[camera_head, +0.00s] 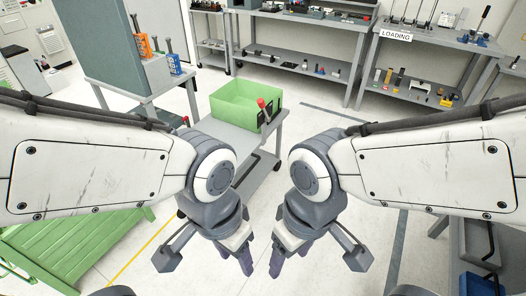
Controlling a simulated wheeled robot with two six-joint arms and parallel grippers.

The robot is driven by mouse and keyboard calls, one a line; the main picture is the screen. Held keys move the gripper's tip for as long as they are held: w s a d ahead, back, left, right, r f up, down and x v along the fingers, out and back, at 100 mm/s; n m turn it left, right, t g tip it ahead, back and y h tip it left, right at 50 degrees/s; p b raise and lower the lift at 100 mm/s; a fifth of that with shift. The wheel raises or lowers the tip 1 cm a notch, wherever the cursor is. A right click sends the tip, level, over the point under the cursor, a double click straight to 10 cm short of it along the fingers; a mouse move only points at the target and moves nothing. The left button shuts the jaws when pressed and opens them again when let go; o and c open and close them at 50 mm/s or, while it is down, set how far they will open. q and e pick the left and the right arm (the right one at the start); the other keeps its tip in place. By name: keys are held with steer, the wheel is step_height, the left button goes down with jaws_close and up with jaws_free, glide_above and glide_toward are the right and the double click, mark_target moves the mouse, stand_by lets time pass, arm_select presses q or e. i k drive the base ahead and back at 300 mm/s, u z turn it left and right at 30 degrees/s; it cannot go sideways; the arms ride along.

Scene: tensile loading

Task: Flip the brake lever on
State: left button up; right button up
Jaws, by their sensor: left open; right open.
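A lever with a red knob (262,103) stands at the right end of a green bin (235,98) on a grey cart (240,140). I take this to be the brake lever; it leans slightly and its mount looks dark. My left gripper (236,257) hangs below the cart in the picture, open and empty. My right gripper (289,256) hangs beside it, also open and empty. Both grippers are well apart from the lever. My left arm hides part of the cart.
A green slatted crate (75,245) stands at lower left. A grey table with orange (144,45) and blue (174,63) holders is at upper left. Shelved benches line the back, one with a LOADING sign (396,36). Floor right of the cart is clear.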

mark_target(261, 101)
steer(key=z, duration=0.8)
steer(key=i, duration=0.65)
steer(key=u, duration=1.55)
